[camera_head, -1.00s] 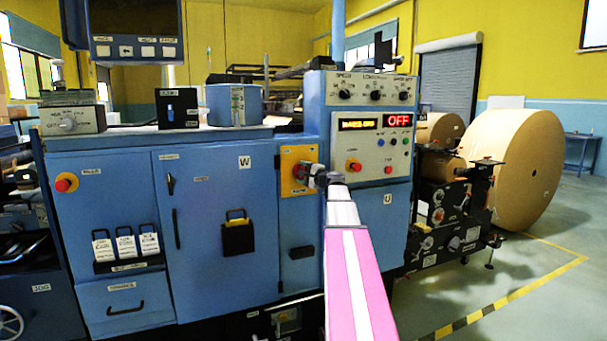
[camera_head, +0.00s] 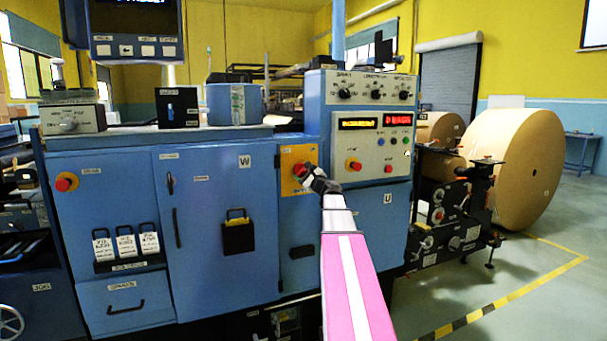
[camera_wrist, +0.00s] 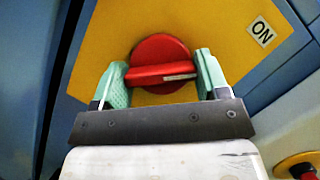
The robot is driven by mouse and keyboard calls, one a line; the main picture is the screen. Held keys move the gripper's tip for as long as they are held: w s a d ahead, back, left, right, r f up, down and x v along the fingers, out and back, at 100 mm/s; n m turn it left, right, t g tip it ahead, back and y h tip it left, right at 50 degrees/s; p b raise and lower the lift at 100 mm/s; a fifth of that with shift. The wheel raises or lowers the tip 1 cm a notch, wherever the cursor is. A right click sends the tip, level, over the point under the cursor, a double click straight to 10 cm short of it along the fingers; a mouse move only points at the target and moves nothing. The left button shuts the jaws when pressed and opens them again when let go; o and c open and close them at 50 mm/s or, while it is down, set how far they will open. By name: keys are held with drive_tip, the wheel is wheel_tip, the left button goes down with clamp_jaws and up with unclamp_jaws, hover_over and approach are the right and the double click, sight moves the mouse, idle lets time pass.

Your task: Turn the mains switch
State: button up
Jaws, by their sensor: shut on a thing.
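The mains switch is a red rotary knob with a bar handle on a yellow plate (camera_wrist: 215,50). In the wrist view the red knob (camera_wrist: 161,62) sits between my gripper's green fingertips, with its bar running across from one to the other. My gripper (camera_wrist: 163,80) is shut on the bar. An ON label (camera_wrist: 262,32) is on the plate at the upper right, tilted in this view. In the head view the knob (camera_head: 298,169) shows at my gripper (camera_head: 308,174), which partly covers the plate (camera_head: 291,155).
The blue cabinet (camera_head: 215,200) holds the plate. A display (camera_head: 397,120) on the control panel shows red text, too blurred to read surely. A red button (camera_head: 354,164) sits right of the plate. A large kraft roll (camera_head: 530,165) stands at the right.

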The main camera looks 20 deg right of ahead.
idle(0.4)
drive_tip(key=o, duration=0.9)
drive_tip(key=shift+o, duration=0.2)
drive_tip(key=v, duration=1.1)
